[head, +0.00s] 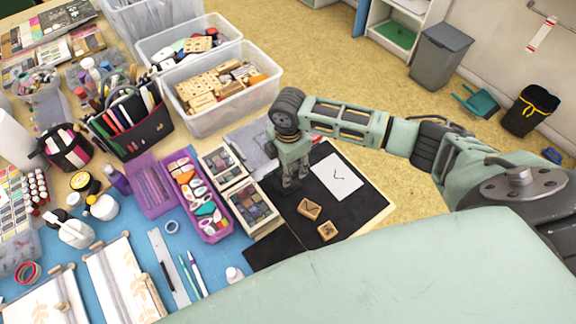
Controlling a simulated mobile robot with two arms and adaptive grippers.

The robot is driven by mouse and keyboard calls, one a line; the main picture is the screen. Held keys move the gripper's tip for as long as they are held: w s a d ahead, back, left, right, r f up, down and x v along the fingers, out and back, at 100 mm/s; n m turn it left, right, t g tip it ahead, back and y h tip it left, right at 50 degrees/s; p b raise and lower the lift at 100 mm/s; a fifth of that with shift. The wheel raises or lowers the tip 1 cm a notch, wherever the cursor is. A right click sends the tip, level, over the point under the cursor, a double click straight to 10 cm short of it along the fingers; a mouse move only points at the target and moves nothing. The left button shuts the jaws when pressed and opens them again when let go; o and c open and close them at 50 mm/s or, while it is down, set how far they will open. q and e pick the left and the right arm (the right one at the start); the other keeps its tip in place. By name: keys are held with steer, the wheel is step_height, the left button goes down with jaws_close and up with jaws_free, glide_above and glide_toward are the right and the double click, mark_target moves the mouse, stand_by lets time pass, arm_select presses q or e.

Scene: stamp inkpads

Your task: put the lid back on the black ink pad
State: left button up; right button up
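My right arm comes in from the right, and its gripper (291,184) points down over the left part of a black mat (350,218). The fingers are small and dark against the mat, so I cannot tell whether they are open, shut or holding something. I cannot make out the black ink pad or its lid with certainty; the gripper and the dark mat may hide them. Two trays of dark and coloured pads, an upper one (221,165) and a lower one (250,205), lie just left of the gripper. My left gripper is not in view.
A white card (337,177) and two wooden stamps (309,209) (327,231) lie on the mat. A purple tray (196,199) of small ink pads stands further left. Clear bins (222,119) stand behind.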

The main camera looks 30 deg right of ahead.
steer(key=shift+r, duration=0.15)
step_height(320, 180, down, 3)
steer(key=shift+a+r+b, duration=0.1)
steer(key=shift+r+b, duration=0.1)
steer(key=shift+b, duration=0.1)
step_height(320, 180, down, 2)
steer(key=shift+f+b, duration=0.15)
steer(key=shift+b, duration=0.35)
steer(key=shift+f, duration=0.45)
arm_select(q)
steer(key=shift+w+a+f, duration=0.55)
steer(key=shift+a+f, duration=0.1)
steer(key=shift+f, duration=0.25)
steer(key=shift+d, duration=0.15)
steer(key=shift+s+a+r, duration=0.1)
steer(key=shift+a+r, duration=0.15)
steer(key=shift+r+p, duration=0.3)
arm_select(e)
steer(key=shift+f, duration=0.55)
stand_by(0.6)
